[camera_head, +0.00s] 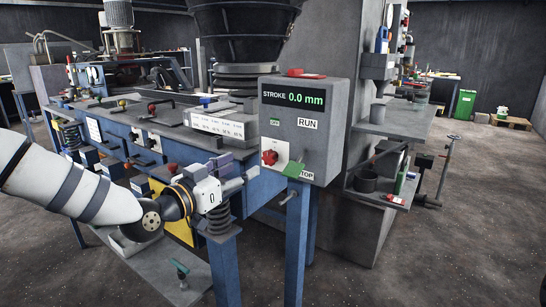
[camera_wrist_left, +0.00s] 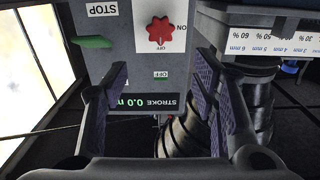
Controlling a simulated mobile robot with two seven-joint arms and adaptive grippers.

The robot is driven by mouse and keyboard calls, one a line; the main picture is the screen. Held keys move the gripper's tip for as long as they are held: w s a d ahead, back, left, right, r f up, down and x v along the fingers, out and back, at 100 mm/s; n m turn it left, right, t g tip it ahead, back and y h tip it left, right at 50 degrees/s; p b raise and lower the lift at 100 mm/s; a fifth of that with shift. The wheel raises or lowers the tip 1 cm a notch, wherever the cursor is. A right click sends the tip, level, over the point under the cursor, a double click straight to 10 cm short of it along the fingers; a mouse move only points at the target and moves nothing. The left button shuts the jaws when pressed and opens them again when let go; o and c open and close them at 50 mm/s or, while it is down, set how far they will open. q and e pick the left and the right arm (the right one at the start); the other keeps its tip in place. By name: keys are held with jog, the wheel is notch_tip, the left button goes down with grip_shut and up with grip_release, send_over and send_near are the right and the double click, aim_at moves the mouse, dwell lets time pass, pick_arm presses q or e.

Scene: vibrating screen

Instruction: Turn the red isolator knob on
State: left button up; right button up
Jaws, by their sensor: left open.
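The red isolator knob (camera_head: 270,157) sits on a white plate low on the front of the grey control box (camera_head: 327,115). In the left wrist view the red knob (camera_wrist_left: 160,32) shows with ON and OFF marks on its plate; I cannot tell for sure which mark it points to. My left gripper (camera_head: 236,168) is in front of the box, to the left of the knob and apart from it. In the left wrist view its two fingers (camera_wrist_left: 163,75) are spread with nothing between them, and the knob lies beyond the tips. My right gripper is not in view.
The box display (camera_head: 293,97) reads STROKE 0.0 mm. A green lever or flap (camera_head: 293,169) juts out beside the knob, near the STOP label; it also shows in the wrist view (camera_wrist_left: 92,42). A labelled white panel (camera_head: 218,124) and a coil spring (camera_head: 219,220) are near my left gripper.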

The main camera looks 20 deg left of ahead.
aim_at(267, 155)
pick_arm(q)
jog(key=x, duration=0.3)
jog(key=b+x, duration=0.1)
jog(key=x, duration=0.3)
jog(key=f+b+x, duration=0.1)
jog(key=x, duration=0.2)
jog(key=shift+w, duration=0.3)
jog(key=shift+w+d+r, duration=0.1)
jog(key=shift+w+r, duration=0.05)
jog(key=shift+r, duration=0.05)
jog(key=c, duration=1.1)
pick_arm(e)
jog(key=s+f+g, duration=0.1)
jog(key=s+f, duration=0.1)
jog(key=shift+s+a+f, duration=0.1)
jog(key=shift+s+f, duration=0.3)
